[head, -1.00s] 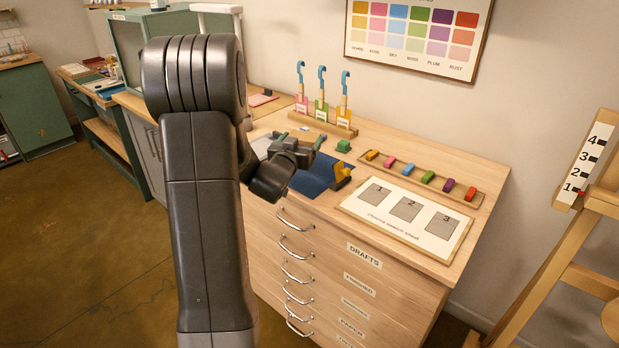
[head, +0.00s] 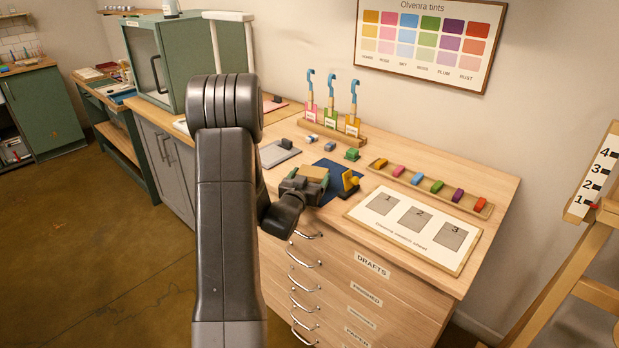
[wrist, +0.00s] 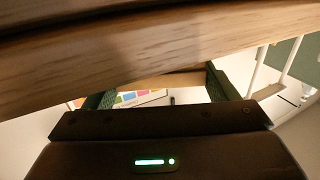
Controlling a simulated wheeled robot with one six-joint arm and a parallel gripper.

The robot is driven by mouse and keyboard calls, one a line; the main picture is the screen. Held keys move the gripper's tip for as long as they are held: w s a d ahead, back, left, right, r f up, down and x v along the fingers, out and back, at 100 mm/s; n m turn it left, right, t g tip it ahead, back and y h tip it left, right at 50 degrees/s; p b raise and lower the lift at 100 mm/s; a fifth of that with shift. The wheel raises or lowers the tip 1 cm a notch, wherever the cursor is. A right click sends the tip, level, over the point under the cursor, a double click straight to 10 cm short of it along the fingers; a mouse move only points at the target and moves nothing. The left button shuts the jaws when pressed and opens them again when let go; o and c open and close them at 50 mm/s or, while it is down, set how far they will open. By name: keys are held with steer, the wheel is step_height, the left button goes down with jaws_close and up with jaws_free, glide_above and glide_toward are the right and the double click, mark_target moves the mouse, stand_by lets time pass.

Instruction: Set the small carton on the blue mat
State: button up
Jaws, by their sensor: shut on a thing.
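The small carton (head: 313,172), a tan box, is held between the green fingers of my gripper (head: 308,178) in the head view. The blue mat (head: 329,193) lies under and behind my gripper, near the table's front edge. My gripper and the carton hide part of it. I cannot tell whether the carton touches the mat. In the wrist view the fingers of my gripper (wrist: 160,90) stand either side of a tan strip, the carton (wrist: 165,81).
A yellow object (head: 349,181) stands on the mat's right side, close to my gripper. A grey pad (head: 277,154) with a dark block lies left. A green block (head: 352,154) and a rack of blue-handled tools (head: 345,131) stand behind. A swatch board (head: 414,229) lies right.

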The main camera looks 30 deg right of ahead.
steer(key=o, duration=1)
steer(key=shift+r, duration=0.1)
steer(key=b+v, duration=0.2)
steer(key=v, duration=1)
